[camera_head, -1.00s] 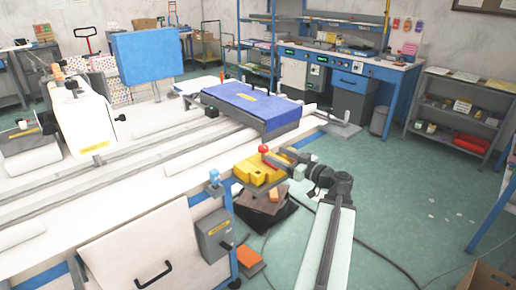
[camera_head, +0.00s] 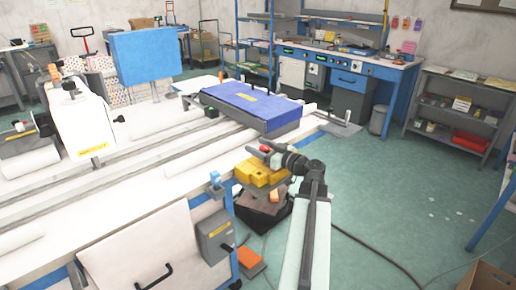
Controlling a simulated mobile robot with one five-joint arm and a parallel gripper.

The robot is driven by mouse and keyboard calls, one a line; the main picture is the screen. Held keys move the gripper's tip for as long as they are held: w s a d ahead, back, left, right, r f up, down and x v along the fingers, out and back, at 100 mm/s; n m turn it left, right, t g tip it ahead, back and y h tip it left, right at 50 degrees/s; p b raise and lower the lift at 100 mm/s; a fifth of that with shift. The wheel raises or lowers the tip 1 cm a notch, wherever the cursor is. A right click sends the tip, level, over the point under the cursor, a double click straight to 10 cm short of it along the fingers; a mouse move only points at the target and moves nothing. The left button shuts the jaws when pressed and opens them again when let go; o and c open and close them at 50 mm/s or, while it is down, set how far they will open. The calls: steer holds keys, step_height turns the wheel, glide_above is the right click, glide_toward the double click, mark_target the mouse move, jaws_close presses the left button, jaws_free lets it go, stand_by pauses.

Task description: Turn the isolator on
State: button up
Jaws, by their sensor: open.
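My gripper (camera_head: 266,151) is open, over the far part of a yellow unit (camera_head: 256,174) at the table's right edge. A small red knob on this unit is now mostly hidden by my gripper; I cannot tell whether they touch. A grey box (camera_head: 214,239) with a yellow label hangs on the table's front side, left of and below my gripper. The isolator is not clearly marked; the yellow unit with its red knob or the grey box could be it. The switch position cannot be read.
A white sewing table (camera_head: 120,195) fills the left, with a blue-topped carriage (camera_head: 245,100) on it. A small blue fitting (camera_head: 215,180) stands at its near edge. A dark stand (camera_head: 265,205) and an orange pedal (camera_head: 251,262) are below. Green floor (camera_head: 390,200) lies open to the right.

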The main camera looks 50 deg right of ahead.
jaws_close()
steer(key=shift+y, duration=0.3)
steer(key=shift+a+n, duration=0.1)
steer(key=shift+n, duration=0.3)
jaws_free()
steer(key=shift+s, duration=0.1)
